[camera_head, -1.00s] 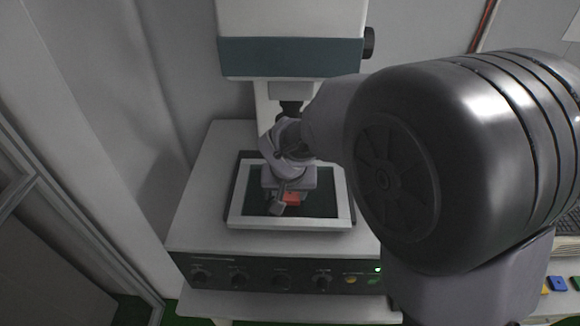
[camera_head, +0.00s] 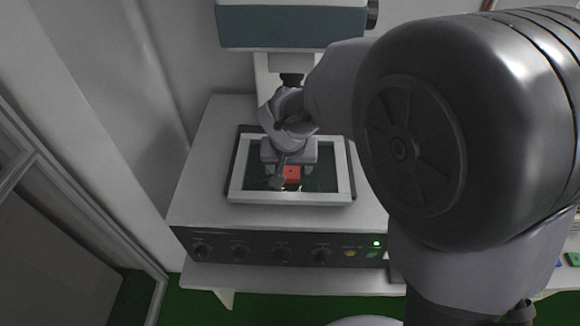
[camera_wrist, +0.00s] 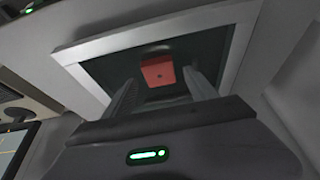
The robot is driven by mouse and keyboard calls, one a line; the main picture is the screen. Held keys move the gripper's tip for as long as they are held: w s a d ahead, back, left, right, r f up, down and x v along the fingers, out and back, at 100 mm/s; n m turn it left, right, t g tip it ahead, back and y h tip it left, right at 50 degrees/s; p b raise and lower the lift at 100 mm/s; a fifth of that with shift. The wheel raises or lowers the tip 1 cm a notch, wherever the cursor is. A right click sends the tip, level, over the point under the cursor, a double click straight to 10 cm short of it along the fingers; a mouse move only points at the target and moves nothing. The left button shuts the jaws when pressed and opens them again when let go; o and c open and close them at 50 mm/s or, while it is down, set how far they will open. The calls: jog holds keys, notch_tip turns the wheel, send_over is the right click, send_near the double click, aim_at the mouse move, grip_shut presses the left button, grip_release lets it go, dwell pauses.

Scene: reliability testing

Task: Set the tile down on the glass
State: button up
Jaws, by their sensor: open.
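The red tile (camera_head: 292,174) lies on the dark glass (camera_head: 319,178) inside the pale frame of the machine's stage. It also shows in the wrist view (camera_wrist: 157,72), beyond my fingertips, with a small dark spot on its face. My gripper (camera_head: 287,177) is over the stage, pointing down at the glass. In the wrist view my gripper (camera_wrist: 159,80) is open, one finger on each side of the tile's line, with a gap to the tile on both sides. Whether the tile lies fully flat is hard to tell.
The machine's head (camera_head: 290,28) and column stand behind and above the stage. Its front panel (camera_head: 280,248) has several knobs and a lit green light. A wall and door frame are at the left. My arm hides much of the right side.

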jog(key=p+v, duration=0.2)
jog(key=v, duration=0.8)
jog(key=s+d+r+m+y, duration=0.1)
jog(key=s+d+r+m, duration=0.1)
jog(key=s+d+r, duration=0.55)
jog(key=s+d+f+m+t+y, duration=0.1)
jog(key=s+d+m, duration=0.15)
jog(key=s, duration=0.95)
notch_tip(320, 180, down, 14)
jog(key=b, duration=1.4)
jog(key=shift+w+d+f, duration=0.2)
jog(key=shift+w, duration=0.05)
